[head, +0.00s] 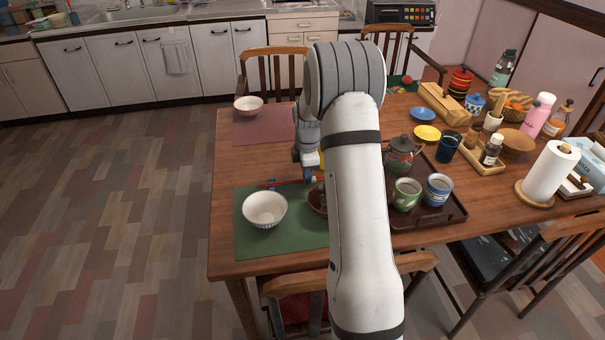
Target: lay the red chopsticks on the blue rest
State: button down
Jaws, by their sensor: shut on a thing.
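My gripper (307,174) is low over the far edge of the green placemat (246,236), with my arm in front of much of the view. It is shut on the red chopsticks (291,183), which show only as a thin reddish line running left from the fingers. The blue rest (271,184) is a small blue spot at the left end of that line, behind the white bowl. I cannot tell whether the chopsticks touch the rest or are just above it.
The white bowl (265,209) stands on the placemat, and a dark brown bowl (318,199) is partly behind my arm. To the right, a dark tray (437,214) holds a teapot (401,153), a green cup (406,194) and a blue cup (438,189). Bare table lies left of the gripper.

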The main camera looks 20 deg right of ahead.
jog(key=c, duration=1.4)
grip_release()
jog(key=shift+f, duration=0.1)
jog(key=shift+o, duration=0.2)
notch_tip(320, 180, up, 13)
jog(key=p, duration=0.2)
jog(key=s+a+r+m+t, duration=0.1)
jog(key=s+a+r+m, duration=0.3)
jog(key=s, duration=0.3)
jog(key=s+a+r+m, duration=0.3)
jog(key=s+a, duration=0.1)
jog(key=s, duration=0.3)
jog(key=s+a+m, duration=0.2)
jog(key=s+m, duration=0.2)
jog(key=s, duration=0.4)
jog(key=s+a+f+m+t, duration=0.1)
jog(key=s+a+m, duration=0.2)
jog(key=s, duration=0.5)
jog(key=shift+a+m, duration=0.35)
jog(key=shift+m, duration=0.45)
jog(key=shift+f, duration=0.1)
